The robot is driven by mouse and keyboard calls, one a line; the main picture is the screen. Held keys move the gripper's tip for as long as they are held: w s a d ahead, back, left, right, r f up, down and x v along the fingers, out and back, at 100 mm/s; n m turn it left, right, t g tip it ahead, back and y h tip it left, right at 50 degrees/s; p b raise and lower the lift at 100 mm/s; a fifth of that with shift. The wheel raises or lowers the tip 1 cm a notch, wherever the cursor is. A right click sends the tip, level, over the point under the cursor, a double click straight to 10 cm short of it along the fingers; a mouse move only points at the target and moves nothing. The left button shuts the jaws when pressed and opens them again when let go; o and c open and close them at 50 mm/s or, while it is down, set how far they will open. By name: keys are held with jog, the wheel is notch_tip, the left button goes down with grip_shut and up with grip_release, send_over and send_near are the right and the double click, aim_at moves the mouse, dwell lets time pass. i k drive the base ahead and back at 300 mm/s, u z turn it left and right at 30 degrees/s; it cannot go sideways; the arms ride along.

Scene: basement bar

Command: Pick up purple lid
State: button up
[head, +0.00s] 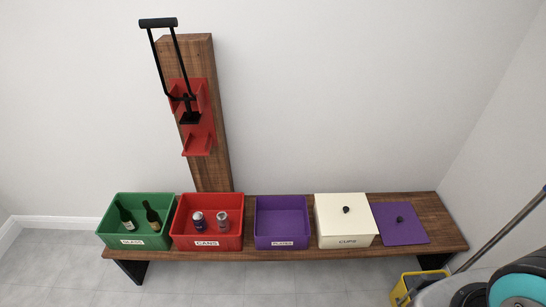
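The purple lid (389,233) lies flat on the right part of the wooden bench, beside the white box. It is a thin square panel with a small black knob (400,219) near its middle. The open purple bin (281,243), with a white label on its front, stands on the bench to the left of the white box and looks empty. My gripper is not in view.
The bench (449,237) also holds a green bin (151,242) with two bottles, a red bin (207,243) with two cans and a lidded white box (345,242). A can crusher (197,120) rises behind. A yellow bucket (405,287) stands at lower right.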

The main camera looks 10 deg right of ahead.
aim_at(398, 224)
jog(key=z, duration=1.25)
